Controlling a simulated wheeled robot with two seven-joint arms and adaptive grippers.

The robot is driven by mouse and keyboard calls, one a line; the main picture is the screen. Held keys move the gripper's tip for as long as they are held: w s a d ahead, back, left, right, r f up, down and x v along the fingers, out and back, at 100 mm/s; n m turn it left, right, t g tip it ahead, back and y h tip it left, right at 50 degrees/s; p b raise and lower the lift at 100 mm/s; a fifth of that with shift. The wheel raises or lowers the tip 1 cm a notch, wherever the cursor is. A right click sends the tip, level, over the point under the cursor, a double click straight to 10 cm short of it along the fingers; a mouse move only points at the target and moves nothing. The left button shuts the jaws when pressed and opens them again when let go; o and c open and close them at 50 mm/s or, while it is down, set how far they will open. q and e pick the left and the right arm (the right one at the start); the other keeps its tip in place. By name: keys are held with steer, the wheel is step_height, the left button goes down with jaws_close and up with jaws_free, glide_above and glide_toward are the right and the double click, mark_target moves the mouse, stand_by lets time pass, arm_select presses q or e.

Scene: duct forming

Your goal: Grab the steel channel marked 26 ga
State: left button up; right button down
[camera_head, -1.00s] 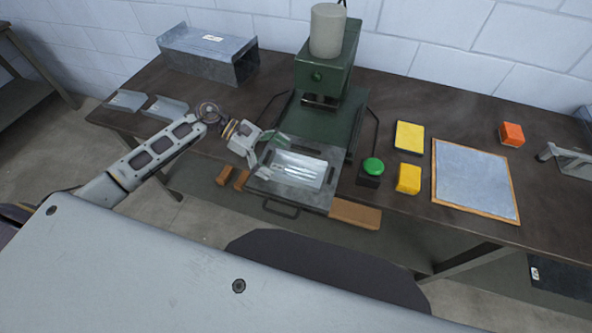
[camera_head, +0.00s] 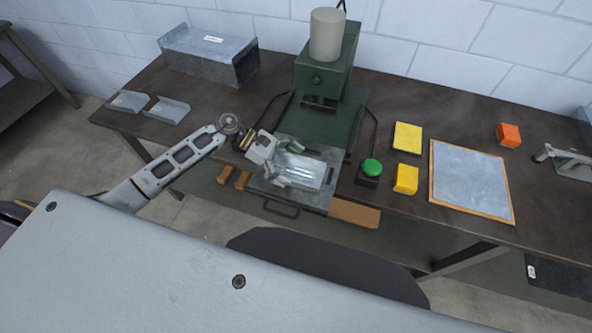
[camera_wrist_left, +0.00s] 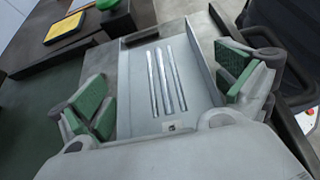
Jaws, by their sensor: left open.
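A steel channel (camera_head: 308,169) lies on the flat metal plate in front of the green press. In the left wrist view the channel (camera_wrist_left: 196,84) has raised side walls, several bright ribs and a small label, too small to read, at its near end. My left gripper (camera_head: 285,165) is open over the channel. In the left wrist view its green-padded fingers (camera_wrist_left: 165,90) stand to either side of the channel, apart from it as far as I can tell. My right gripper is not in view.
The green press (camera_head: 325,75) stands behind. A large duct (camera_head: 205,48) and two small channels (camera_head: 128,101) lie at the left. A green button (camera_head: 371,167), yellow blocks (camera_head: 407,137) and a framed metal sheet (camera_head: 470,180) are at the right.

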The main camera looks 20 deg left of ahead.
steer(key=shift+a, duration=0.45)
arm_select(q)
steer(key=shift+c, duration=0.3)
steer(key=c, duration=0.9)
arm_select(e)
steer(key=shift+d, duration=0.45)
arm_select(q)
step_height(320, 180, up, 12)
steer(key=b, duration=0.2)
step_height(320, 180, up, 6)
glide_above(292, 172)
steer(key=shift+w+b, duration=0.1)
steer(key=shift+b, duration=0.3)
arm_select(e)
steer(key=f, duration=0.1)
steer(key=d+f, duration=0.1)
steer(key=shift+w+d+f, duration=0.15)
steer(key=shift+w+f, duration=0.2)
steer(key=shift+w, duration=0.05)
